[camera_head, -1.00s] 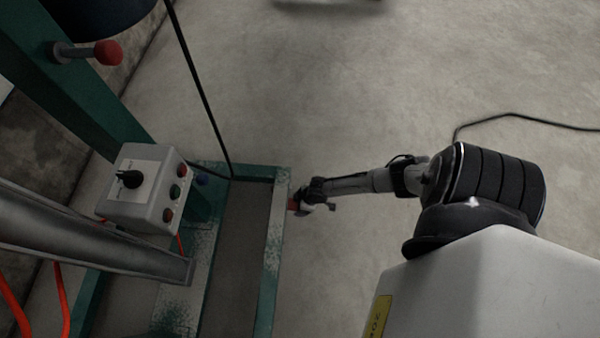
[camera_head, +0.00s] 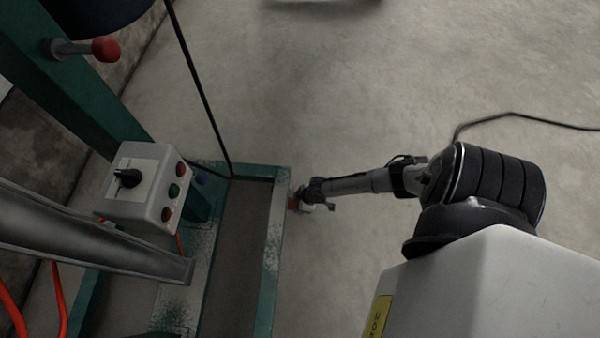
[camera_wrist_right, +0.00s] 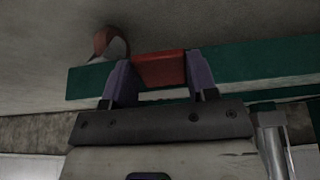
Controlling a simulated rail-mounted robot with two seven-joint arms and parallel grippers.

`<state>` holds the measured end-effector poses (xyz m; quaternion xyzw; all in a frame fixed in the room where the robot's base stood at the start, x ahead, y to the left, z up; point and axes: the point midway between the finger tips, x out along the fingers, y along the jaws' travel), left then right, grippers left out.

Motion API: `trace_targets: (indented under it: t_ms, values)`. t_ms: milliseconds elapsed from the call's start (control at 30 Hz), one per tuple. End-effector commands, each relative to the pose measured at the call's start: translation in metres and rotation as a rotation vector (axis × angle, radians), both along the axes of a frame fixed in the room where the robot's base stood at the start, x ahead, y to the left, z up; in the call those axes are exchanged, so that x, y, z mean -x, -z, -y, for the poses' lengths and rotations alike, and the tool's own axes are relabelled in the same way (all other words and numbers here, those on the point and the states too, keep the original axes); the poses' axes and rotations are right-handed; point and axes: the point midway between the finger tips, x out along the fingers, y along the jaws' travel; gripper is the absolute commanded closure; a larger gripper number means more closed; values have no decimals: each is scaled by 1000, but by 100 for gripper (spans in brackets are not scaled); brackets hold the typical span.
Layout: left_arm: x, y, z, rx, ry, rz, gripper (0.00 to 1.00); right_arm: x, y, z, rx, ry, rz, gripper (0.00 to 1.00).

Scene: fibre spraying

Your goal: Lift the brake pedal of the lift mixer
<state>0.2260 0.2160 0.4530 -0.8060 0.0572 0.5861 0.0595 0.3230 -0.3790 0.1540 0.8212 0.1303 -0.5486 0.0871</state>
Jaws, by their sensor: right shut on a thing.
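The lift mixer's green base frame (camera_head: 272,250) lies on the floor at the lower left of the head view. The red brake pedal (camera_head: 293,203) shows as a small red spot at the frame's right edge. In the right wrist view the red pedal (camera_wrist_right: 159,69) sits between the two fingers, against the green beam (camera_wrist_right: 250,62). My right gripper (camera_head: 308,197) is shut on the pedal; its fingers also show in the right wrist view (camera_wrist_right: 160,82). The gripper partly hides the pedal in the head view. My left gripper is not in view.
A grey control box (camera_head: 145,188) with a black knob and several buttons stands on the mixer. A red-tipped lever (camera_head: 105,49) is on the green post. A black cable (camera_head: 525,118) lies on the floor at right. A curved red piece (camera_wrist_right: 108,42) stands beside the pedal. Open floor lies beyond the frame.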

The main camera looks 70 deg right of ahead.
Motion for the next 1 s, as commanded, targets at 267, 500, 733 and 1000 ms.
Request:
trace_targets:
  t_ms: [267,500,733,1000]
  values:
    - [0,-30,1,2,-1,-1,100,-5,-16,-1,43,1,-133,70]
    - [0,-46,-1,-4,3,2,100,-8,-19,-3,107,1,-330,71]
    - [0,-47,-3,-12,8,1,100,-9,-20,-3,124,0,-382,71]
    - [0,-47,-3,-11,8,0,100,-9,-20,-3,124,0,-380,42]
